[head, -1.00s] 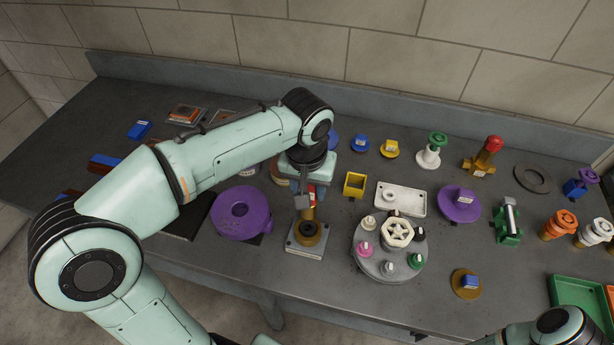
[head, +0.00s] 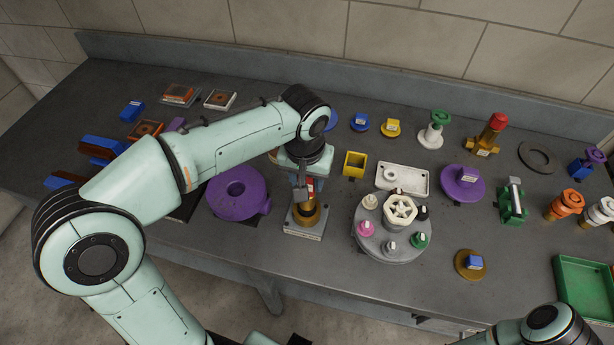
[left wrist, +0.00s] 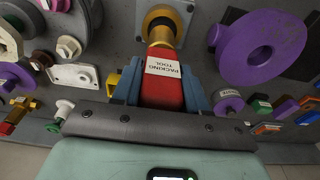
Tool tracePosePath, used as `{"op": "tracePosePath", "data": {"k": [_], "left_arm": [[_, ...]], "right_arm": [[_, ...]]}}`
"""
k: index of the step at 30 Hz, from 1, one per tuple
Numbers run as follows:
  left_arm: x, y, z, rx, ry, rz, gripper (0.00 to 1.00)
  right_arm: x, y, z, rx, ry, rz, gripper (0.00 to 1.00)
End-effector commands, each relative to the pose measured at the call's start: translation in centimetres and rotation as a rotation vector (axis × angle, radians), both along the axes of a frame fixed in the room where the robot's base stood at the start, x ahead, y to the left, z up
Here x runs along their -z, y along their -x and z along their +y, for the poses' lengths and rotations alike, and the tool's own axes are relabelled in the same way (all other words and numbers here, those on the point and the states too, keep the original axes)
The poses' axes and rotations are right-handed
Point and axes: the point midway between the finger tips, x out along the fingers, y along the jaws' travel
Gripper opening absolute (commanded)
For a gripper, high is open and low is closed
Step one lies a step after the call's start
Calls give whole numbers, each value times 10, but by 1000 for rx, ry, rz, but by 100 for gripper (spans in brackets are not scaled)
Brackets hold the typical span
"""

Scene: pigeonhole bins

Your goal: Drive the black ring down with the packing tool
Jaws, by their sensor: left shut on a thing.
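The packing tool (head: 310,187) has a red, labelled handle and a brass lower end. It also shows in the left wrist view (left wrist: 162,90). My left gripper (head: 303,183) is shut on the red handle, with a blue-grey finger on each side in the left wrist view (left wrist: 163,86). The tool stands roughly upright over a brass housing (head: 306,218) on a square grey base plate (head: 302,232). Its brass end meets or enters the housing's mouth; I cannot tell how deep. The black ring cannot be made out; the tool covers the mouth. My right gripper is out of view.
A thick purple ring (head: 236,212) stands just left of the base plate. A round grey turntable (head: 386,249) with several coloured knobs stands close on the right. A yellow box (head: 354,164) and a white tray (head: 415,178) lie behind. Bare bench lies in front.

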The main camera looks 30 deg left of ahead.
Motion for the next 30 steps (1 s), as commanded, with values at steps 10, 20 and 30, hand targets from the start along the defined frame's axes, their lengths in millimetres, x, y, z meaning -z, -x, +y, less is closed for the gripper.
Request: {"op": "tracePosePath", "data": {"k": [10,20,30], "left_arm": [[0,0,0,0,0,-1,12],[3,0,0,0,0,0,12],[7,0,0,0,0,-1,12]], "right_arm": [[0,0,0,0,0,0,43],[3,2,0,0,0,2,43],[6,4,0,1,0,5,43]]}}
